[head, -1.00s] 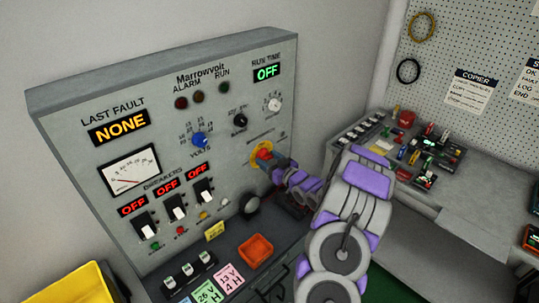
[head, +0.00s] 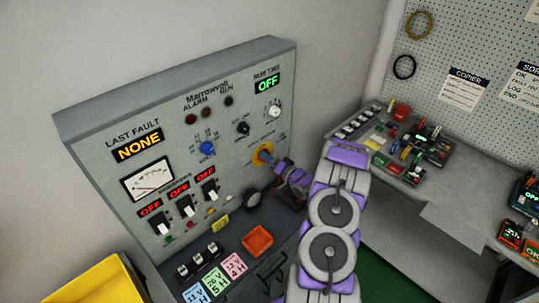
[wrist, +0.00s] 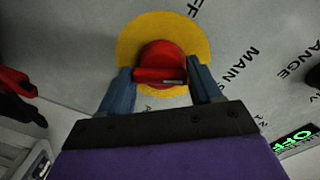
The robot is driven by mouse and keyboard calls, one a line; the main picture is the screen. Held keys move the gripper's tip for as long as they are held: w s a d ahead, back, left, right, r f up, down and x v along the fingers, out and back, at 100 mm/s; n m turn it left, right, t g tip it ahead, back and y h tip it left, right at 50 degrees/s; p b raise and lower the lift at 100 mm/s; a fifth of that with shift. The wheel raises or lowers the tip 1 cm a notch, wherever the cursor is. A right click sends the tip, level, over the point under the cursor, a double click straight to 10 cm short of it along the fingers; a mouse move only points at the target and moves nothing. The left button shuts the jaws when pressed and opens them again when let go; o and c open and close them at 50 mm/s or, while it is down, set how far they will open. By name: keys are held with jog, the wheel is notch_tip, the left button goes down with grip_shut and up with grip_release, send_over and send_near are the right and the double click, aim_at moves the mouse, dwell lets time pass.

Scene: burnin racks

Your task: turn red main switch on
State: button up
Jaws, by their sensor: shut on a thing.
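The red main switch (wrist: 160,62) is a round red knob with a raised grip bar, on a yellow disc (wrist: 133,35) with "MAIN SW" lettering beside it in the wrist view. In the head view the yellow disc (head: 262,152) is on the right part of the grey panel, and my gripper covers most of the knob. My gripper (wrist: 160,80) has its two blue fingers on either side of the knob's bar and is shut on it. In the head view my gripper (head: 266,158) reaches the panel from the right.
The Marrowvolt panel (head: 110,110) has a green "OFF" run time display (head: 267,84), a blue volts knob (head: 207,148) and three breakers with red "OFF" displays. An orange tray (head: 257,241) lies on the ledge below. A yellow bin (head: 95,285) stands at lower left.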

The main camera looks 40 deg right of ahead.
jog(key=m+p, duration=0.1)
jog(key=m, duration=0.1)
jog(key=m+p, duration=0.1)
jog(key=m, duration=0.1)
jog(key=shift+d+r+m, duration=0.15)
jog(key=shift+d+m, duration=0.05)
jog(key=shift+m, duration=0.1)
dwell(0.4)
jog(key=o, duration=0.7)
jog(key=shift+o, duration=0.7)
jog(key=shift+d, duration=0.2)
jog(key=s+d+b, duration=0.1)
jog(key=s, duration=1.6)
jog(key=shift+d+r, duration=0.2)
jog(key=shift+r, duration=0.25)
jog(key=shift+s, duration=0.1)
